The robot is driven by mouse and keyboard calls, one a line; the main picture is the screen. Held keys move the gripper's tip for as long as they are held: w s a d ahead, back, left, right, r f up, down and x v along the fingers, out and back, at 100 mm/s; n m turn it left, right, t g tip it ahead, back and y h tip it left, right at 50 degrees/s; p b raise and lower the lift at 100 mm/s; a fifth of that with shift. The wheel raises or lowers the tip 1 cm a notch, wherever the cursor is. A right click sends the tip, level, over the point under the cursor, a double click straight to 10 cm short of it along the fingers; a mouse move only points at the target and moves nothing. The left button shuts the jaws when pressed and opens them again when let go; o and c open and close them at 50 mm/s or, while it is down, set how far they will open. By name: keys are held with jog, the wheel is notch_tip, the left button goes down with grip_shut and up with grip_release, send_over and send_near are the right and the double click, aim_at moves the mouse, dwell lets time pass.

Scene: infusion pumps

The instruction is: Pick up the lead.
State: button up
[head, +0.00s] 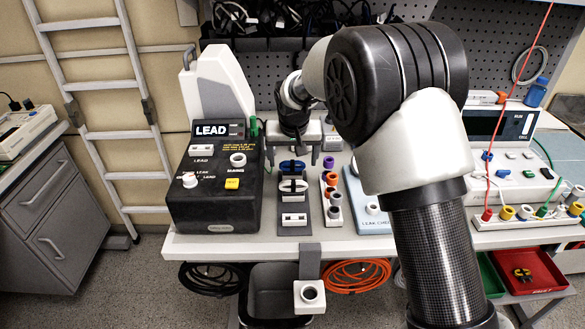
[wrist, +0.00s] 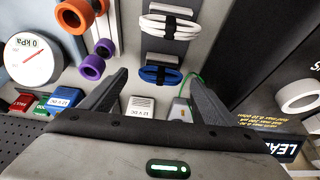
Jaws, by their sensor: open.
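Two coiled leads lie on a narrow grey rack (head: 306,211): a blue lead (wrist: 160,75) and a white lead (wrist: 165,25), each with a black band in the wrist view. In the head view the blue lead (head: 292,166) is at the back and the white lead (head: 293,185) is in front of it. The frames do not show which one the task means. My gripper (wrist: 158,77) is open and empty, its fingertips on either side of the blue lead in the wrist view. My gripper (head: 293,158) also shows above the rack's back end; its height is unclear.
A black tester (head: 215,190) marked LEAD stands left of the rack. Purple and orange spools (wrist: 92,66) and a round gauge (wrist: 33,58) are on the other side. My arm hides part of the bench. A grey bin (head: 272,290) is below the front edge.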

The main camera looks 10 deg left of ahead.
aim_at(292, 163)
jog(key=x, duration=0.5)
jog(key=shift+f, duration=0.15)
jog(key=c, duration=1.2)
jog(key=shift+o, duration=0.2)
